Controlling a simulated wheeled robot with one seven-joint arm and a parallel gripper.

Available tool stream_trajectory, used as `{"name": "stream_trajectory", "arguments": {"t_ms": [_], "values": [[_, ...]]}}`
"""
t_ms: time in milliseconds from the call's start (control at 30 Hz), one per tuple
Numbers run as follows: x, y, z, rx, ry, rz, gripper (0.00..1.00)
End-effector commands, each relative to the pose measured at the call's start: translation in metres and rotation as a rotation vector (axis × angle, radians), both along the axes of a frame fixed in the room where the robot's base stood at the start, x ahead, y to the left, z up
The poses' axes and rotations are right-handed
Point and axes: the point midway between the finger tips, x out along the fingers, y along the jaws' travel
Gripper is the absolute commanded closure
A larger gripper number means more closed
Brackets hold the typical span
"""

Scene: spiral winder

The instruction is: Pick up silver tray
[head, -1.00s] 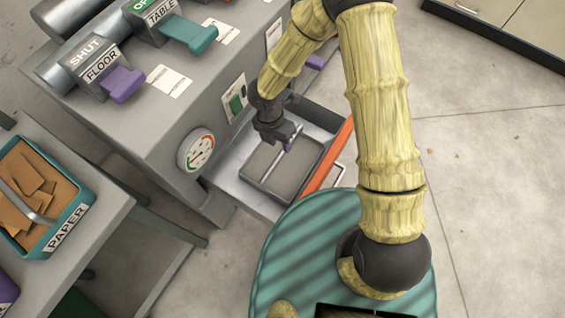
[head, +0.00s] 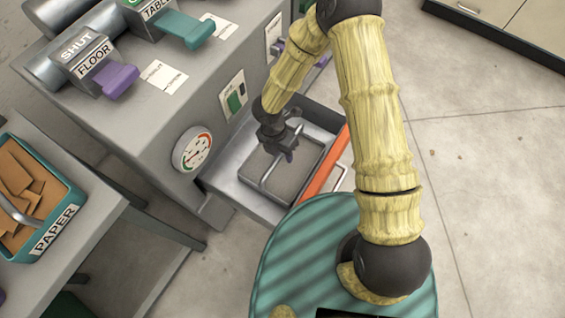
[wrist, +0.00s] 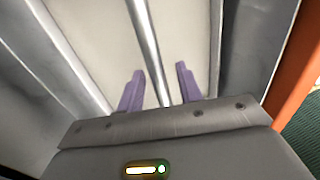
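The silver tray (head: 309,178) sits in the open drawer of the grey machine, with a pale grey surface inside it. A thin metal bar, its handle (head: 268,176), crosses above it. My gripper (head: 290,154) is down at the tray, over the bar. In the wrist view, the two purple fingers of my gripper (wrist: 160,68) are spread apart. The metal bar (wrist: 146,42) runs between them, and a gap shows beside it. The exact height of the fingertips against the bar is hard to tell.
The drawer has an orange front (head: 326,166) with a metal handle (head: 338,178). The machine (head: 150,120) carries a gauge (head: 193,152) and levers above. A teal PAPER bin (head: 62,218) stands on a side table at left. Open floor (head: 495,190) lies at right.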

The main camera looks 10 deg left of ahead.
Motion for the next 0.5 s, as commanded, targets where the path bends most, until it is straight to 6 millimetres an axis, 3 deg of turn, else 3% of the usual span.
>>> {"name": "stream_trajectory", "arguments": {"t_ms": [433,500], "values": [[0.0,0.0001,0.0011,0.0,0.0,0.0,0.64],[0.0,0.0001,0.0011,0.0,0.0,0.0,0.76]]}}
